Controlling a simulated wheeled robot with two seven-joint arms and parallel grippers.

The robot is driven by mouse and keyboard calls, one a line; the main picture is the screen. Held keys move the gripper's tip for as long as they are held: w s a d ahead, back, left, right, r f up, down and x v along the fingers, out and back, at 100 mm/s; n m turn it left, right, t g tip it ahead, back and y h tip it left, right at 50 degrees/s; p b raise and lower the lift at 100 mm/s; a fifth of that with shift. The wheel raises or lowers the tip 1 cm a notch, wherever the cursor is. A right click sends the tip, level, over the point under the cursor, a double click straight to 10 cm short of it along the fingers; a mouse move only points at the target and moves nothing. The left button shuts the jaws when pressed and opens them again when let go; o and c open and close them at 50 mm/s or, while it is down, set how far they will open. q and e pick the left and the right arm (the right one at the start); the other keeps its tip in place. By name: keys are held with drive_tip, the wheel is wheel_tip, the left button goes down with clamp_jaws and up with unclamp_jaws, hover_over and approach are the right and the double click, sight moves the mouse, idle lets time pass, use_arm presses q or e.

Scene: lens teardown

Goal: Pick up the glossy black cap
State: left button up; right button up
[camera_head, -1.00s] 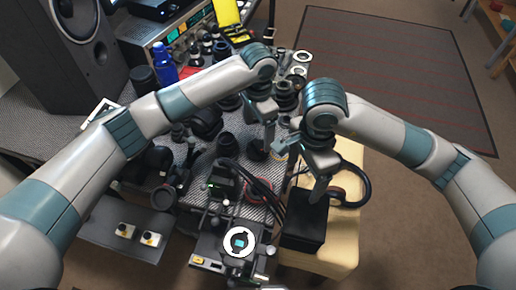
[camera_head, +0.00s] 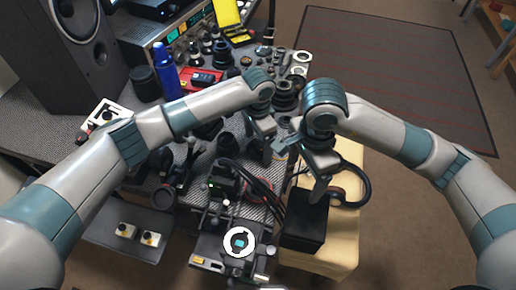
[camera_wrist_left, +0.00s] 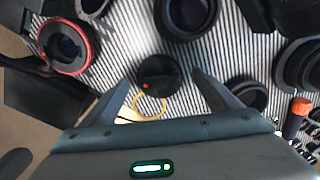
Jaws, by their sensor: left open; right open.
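A round black cap (camera_wrist_left: 157,73) with a small orange mark lies on the ribbed grey mat, between the open fingers of my left gripper (camera_wrist_left: 160,92) in the left wrist view. The fingers do not appear to touch it. A thin yellow ring (camera_wrist_left: 149,105) shows just below it, nearer the palm. In the head view my left gripper (camera_head: 267,151) points down over the mat, and I cannot make the cap out clearly there. My right gripper (camera_head: 301,168) is open and empty beside the black box.
Several dark lens parts crowd the mat, among them a black ring (camera_wrist_left: 187,15) and a red-rimmed part (camera_wrist_left: 68,46). A black box (camera_head: 305,222) stands near my right gripper. A blue bottle (camera_head: 166,72) and a speaker (camera_head: 68,40) stand at the back left.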

use_arm(q)
drive_tip(key=shift+f, duration=0.65)
drive_tip(key=c, duration=1.1)
